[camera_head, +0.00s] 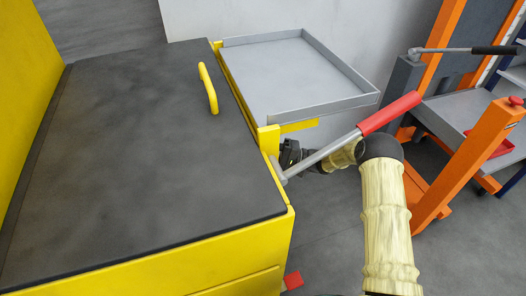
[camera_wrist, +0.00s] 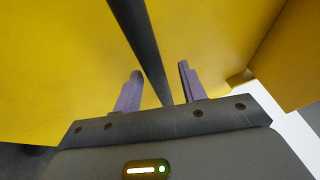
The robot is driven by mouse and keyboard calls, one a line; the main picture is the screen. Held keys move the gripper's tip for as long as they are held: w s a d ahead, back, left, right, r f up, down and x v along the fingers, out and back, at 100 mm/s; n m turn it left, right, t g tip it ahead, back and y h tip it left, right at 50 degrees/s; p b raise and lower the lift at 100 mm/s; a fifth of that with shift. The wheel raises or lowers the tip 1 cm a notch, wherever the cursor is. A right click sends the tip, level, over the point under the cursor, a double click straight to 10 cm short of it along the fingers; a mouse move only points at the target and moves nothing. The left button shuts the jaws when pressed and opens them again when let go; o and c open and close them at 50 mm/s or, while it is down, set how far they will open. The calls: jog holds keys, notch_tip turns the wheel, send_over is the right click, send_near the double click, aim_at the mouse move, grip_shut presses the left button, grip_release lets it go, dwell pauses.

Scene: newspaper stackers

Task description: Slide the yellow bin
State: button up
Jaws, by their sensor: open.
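A large yellow body (camera_head: 165,270) with a dark flat top (camera_head: 140,150) fills the left of the head view; I cannot tell whether it or a part of it is the yellow bin. A yellow handle (camera_head: 208,88) stands on the dark top. My gripper (camera_head: 288,154) is at its right side, partly hidden behind a grey lever with a red grip (camera_head: 390,112). In the wrist view my gripper (camera_wrist: 160,82) is open, its two purple fingers apart in front of yellow panels (camera_wrist: 60,70). A dark bar (camera_wrist: 140,42) runs between the fingers; contact cannot be told.
A grey tray (camera_head: 295,75) juts out at the yellow body's upper right, above my wrist. An orange-framed stand (camera_head: 470,160) with a grey shelf and a black-gripped lever (camera_head: 465,50) stands at the right. Grey floor shows between them.

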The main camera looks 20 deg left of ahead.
jog(key=p+v, duration=0.2)
jog(key=v, duration=1.5)
